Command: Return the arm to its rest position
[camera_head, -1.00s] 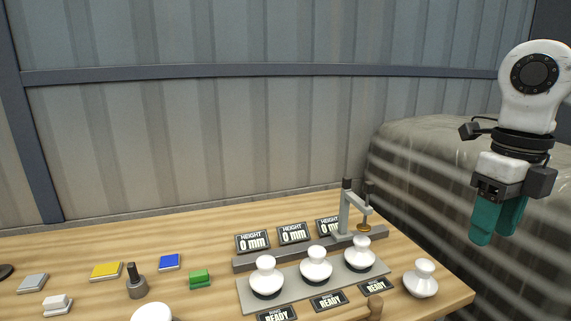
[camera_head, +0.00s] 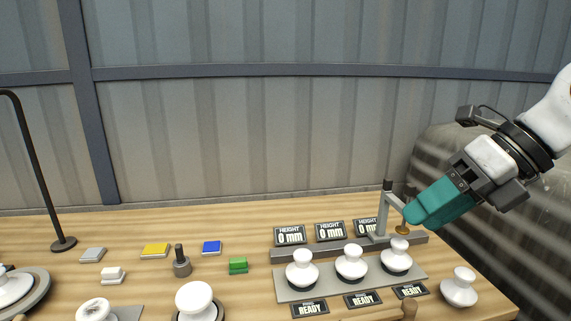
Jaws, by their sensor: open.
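My gripper (camera_head: 425,207) is at the right of the head view, with teal fingers pointing down and left. It is open with nothing seen between the fingers. In the picture its fingertips overlap the grey press stand (camera_head: 385,205) at the back right of the table; I cannot tell the gap in depth. My white arm comes in from the right edge. Three white insulators stand in a row on a grey plate (camera_head: 318,290): left (camera_head: 302,270), middle (camera_head: 351,263) and right (camera_head: 397,256). Another white insulator (camera_head: 459,288) stands at the table's right end.
The wooden table (camera_head: 150,219) also carries displays reading 0 mm (camera_head: 290,235), READY labels (camera_head: 310,308), yellow (camera_head: 155,250), blue (camera_head: 212,247) and green (camera_head: 238,265) blocks, and a dark lamp post (camera_head: 38,170). A grey covered bulk (camera_head: 445,150) stands behind my arm.

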